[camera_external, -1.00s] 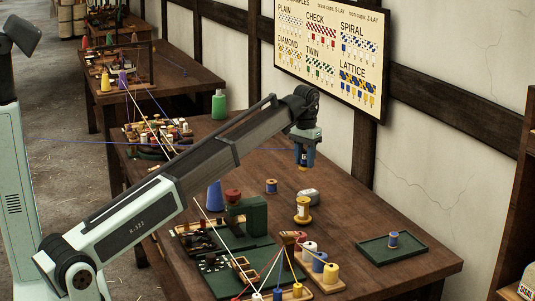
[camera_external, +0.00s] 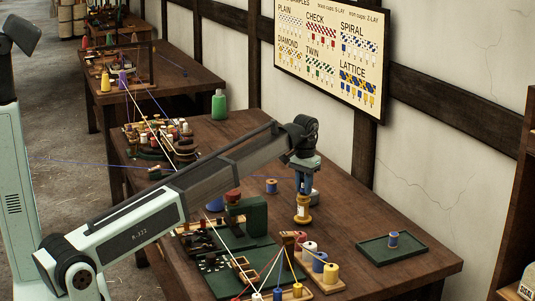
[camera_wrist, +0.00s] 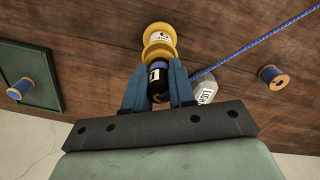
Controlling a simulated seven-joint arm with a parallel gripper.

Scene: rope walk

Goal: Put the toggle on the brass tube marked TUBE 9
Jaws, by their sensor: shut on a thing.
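My gripper (camera_external: 303,190) is shut on the toggle (camera_wrist: 158,79), a dark cylinder with a small pale label, seen between the blue fingers (camera_wrist: 158,68) in the wrist view. A yellow brass spool-shaped tube (camera_external: 303,213) stands upright on the table directly below my fingers. It also shows just beyond the toggle in the wrist view (camera_wrist: 159,47), with a white label too small to read. The toggle and the tube's top look lined up and very close; I cannot tell if they touch. A blue cord (camera_wrist: 245,48) runs from beside the gripper to the upper right.
A grey labelled block (camera_wrist: 207,88) stands close beside the tube. A blue spool (camera_external: 271,186) is farther left. A green tray (camera_external: 378,251) with another blue spool (camera_external: 393,239) is at right. A board with several bobbins and taut threads (camera_external: 250,265) lies in front.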

